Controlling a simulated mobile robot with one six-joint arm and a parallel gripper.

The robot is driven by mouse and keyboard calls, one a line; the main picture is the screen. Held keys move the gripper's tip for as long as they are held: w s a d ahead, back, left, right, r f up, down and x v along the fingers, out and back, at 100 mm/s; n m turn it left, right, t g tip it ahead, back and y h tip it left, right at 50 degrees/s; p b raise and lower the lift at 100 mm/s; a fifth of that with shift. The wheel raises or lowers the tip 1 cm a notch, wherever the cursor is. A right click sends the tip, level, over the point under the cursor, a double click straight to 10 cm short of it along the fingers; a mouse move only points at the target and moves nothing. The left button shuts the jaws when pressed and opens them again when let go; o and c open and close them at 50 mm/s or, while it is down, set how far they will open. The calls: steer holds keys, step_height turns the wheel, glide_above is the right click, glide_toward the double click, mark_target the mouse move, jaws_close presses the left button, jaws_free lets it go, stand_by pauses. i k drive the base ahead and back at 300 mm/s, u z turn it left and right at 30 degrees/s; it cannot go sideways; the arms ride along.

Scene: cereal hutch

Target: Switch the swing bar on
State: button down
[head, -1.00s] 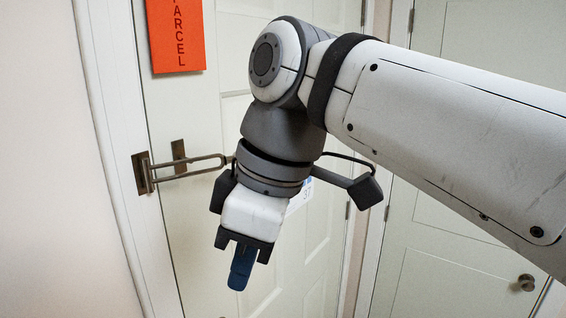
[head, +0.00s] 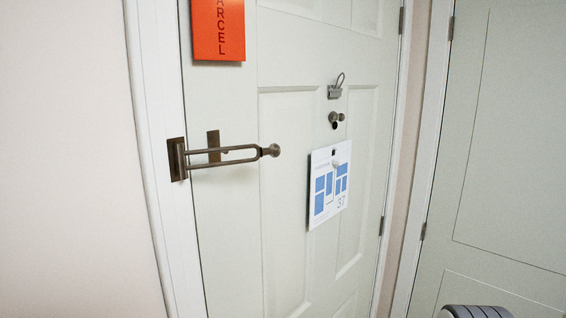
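The swing bar (head: 232,156) is a bronze-coloured U-shaped loop, hinged on a plate (head: 177,160) on the door frame at the left. It reaches right, across the front of the white door (head: 285,235), and ends in a round knob (head: 272,150). A second bronze plate (head: 213,140) sits on the door behind the loop. A small post shows near the middle of the loop; I cannot tell whether the loop is around it. My gripper is out of view; only a grey part of my body shows at the bottom right.
An orange parcel sign (head: 218,30) hangs above the bar. A white card with blue blocks (head: 328,184) hangs right of it, below a small knob (head: 336,118) and a metal clip (head: 336,91). A second pale door (head: 505,150) stands at the right. Space before the bar looks clear.

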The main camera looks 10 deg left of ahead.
mark_target(274, 150)
steer(key=z, duration=0.1)
steer(key=k, duration=1.55)
steer(key=u, duration=0.35)
steer(key=i, duration=1)
steer(key=z, duration=0.1)
